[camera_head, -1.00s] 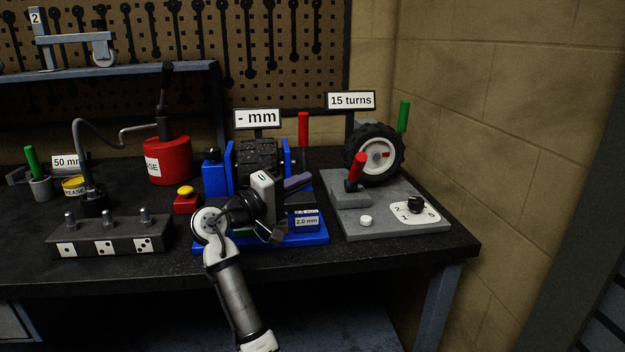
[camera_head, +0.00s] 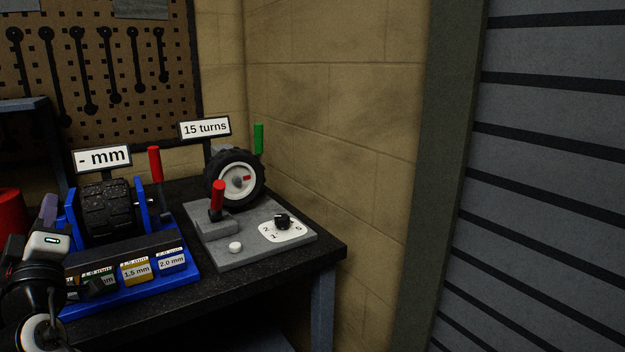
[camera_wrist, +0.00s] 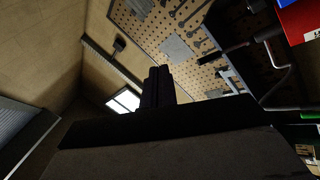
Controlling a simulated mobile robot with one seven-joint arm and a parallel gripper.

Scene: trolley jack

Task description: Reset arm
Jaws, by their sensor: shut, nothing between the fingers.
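My gripper (camera_wrist: 157,82) shows in the wrist view as two dark fingers side by side, closed and empty. Its wide dark body fills the bottom of that view. The wrist camera faces the wall corner and the pegboard (camera_wrist: 205,60), and the picture looks upside down. In the head view, my arm's end is at the lower left edge, in front of the blue stand (camera_head: 184,262) and hiding part of its left side. I cannot make out the fingertips clearly there.
The blue stand carries a dark tyre (camera_head: 106,209) and labelled blocks. A grey base (camera_head: 234,256) with a red lever (camera_head: 218,196), dial (camera_head: 283,221) and wheel (camera_head: 236,178) stands to its right. A red can (camera_head: 10,215) is at the left edge. Space right of the bench is clear.

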